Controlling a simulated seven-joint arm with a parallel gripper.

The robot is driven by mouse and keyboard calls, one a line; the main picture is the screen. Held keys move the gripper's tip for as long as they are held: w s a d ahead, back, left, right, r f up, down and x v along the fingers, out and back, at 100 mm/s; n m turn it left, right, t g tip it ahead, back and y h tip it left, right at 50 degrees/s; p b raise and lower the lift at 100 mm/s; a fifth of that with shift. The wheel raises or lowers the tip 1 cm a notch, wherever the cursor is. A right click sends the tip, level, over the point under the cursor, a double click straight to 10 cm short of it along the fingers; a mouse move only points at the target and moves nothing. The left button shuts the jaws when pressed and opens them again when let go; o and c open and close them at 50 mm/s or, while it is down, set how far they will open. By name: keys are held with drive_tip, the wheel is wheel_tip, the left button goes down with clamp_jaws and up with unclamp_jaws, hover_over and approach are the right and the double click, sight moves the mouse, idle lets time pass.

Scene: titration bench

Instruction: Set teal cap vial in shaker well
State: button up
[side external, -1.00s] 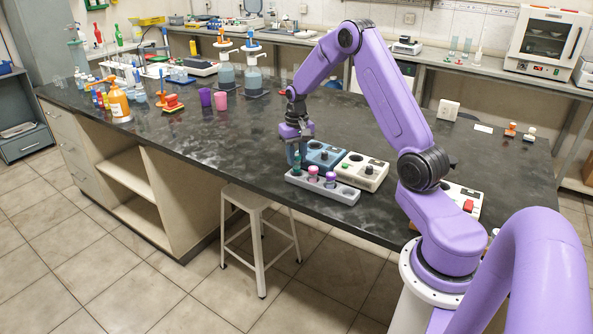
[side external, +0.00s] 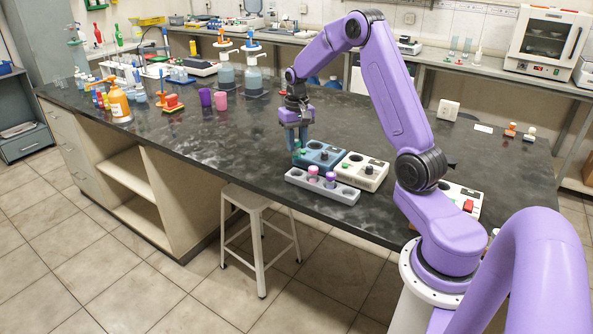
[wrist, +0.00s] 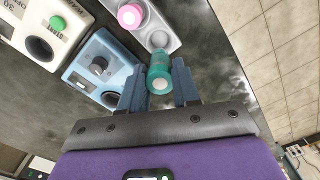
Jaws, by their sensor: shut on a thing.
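A teal-capped vial (wrist: 159,72) is held upright-looking between the fingers of my gripper (wrist: 157,88) in the wrist view. In the side view my gripper (side external: 296,140) is shut on it, just above the left end of the grey rack (side external: 346,193). The blue shaker (side external: 320,155) lies directly behind the rack. In the wrist view the blue shaker (wrist: 108,60) is left of the vial, with a round dark well (wrist: 110,99) in its top, apparently empty, and a dark knob.
A pink-capped vial (side external: 313,173) and a purple-capped vial (side external: 331,178) stand in the rack. A white device (side external: 361,172) with a green button sits right of the blue shaker. The counter left of the rack is clear.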

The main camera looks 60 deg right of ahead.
drive_tip(key=shift+m, duration=0.6)
drive_tip(key=d, duration=0.2)
drive_tip(key=w+d, duration=0.1)
drive_tip(key=d, duration=0.2)
drive_tip(key=w+d, duration=0.1)
drive_tip(key=d, duration=0.1)
drive_tip(key=shift+w+d+r, duration=0.2)
drive_tip(key=shift+d+r, duration=0.15)
drive_tip(key=shift+m, duration=0.6)
drive_tip(key=shift+d+f, duration=0.55)
drive_tip(key=shift+d, duration=0.75)
drive_tip(key=shift+d+f, duration=0.6)
drive_tip(key=shift+d, duration=0.7)
drive_tip(key=shift+d+f, duration=0.55)
drive_tip(key=shift+d, duration=0.75)
drive_tip(key=shift+f, duration=1.7)
drive_tip(key=o, duration=1.3)
